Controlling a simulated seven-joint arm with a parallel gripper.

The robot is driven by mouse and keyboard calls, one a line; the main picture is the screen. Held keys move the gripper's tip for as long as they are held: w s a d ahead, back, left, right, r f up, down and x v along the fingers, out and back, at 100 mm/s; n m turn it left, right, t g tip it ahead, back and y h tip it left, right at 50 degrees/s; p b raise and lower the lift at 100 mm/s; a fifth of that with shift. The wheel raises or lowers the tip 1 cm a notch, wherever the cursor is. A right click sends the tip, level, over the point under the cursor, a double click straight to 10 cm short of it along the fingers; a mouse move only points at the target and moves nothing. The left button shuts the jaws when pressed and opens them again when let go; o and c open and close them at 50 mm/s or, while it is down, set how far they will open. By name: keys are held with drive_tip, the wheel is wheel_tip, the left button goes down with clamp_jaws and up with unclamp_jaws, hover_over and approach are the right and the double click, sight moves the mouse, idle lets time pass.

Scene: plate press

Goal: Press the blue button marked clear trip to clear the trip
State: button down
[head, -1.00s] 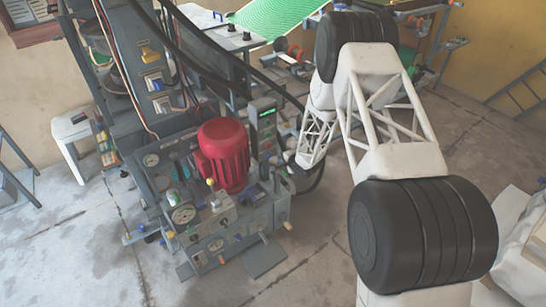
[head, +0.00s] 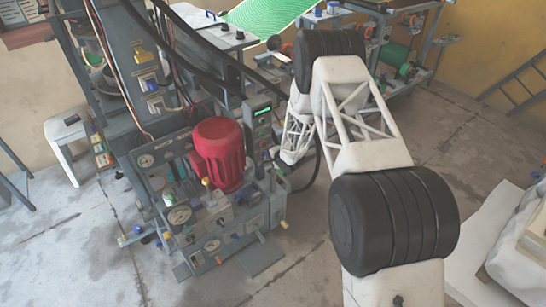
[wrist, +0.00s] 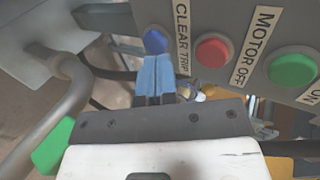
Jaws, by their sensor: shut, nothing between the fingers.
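The blue button (wrist: 155,40) is at the upper middle of the wrist view, on a grey control box. The label reading CLEAR TRIP (wrist: 182,37) is just right of it. My gripper (wrist: 154,62) is shut and empty, its blue fingertips just below the button in the picture. A small gap seems to show between them, but contact is hard to judge. In the head view the control box (head: 262,127) stands beside the red motor, with my arm's end close to its right. The fingertips and the blue button cannot be made out there.
Right of the blue button are a red button (wrist: 213,50) labelled MOTOR OFF and a green button (wrist: 291,69). A grey bent pipe (wrist: 62,115) is left of my gripper. The red motor (head: 219,154) stands on the machine. Open floor lies in front.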

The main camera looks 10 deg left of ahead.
sight(263, 151)
drive_tip(key=shift+x, duration=1.1)
drive_tip(key=shift+w+a+r, duration=0.1)
drive_tip(key=shift+w+a, duration=0.5)
drive_tip(key=shift+w, duration=0.1)
drive_tip(key=shift+w+a, duration=0.1)
drive_tip(key=shift+a, duration=0.05)
drive_tip(key=shift+r, duration=0.1)
drive_tip(key=shift+s+d+r, duration=0.25)
drive_tip(key=shift+s, duration=0.2)
drive_tip(key=shift+d+f+v, duration=0.1)
drive_tip(key=shift+f+v, duration=0.05)
drive_tip(key=shift+v, duration=1.45)
drive_tip(key=shift+d+f+v, duration=0.1)
drive_tip(key=shift+f+v, duration=0.05)
drive_tip(key=shift+v, duration=1.45)
drive_tip(key=shift+d+f+v, duration=0.15)
drive_tip(key=shift+v, duration=1.45)
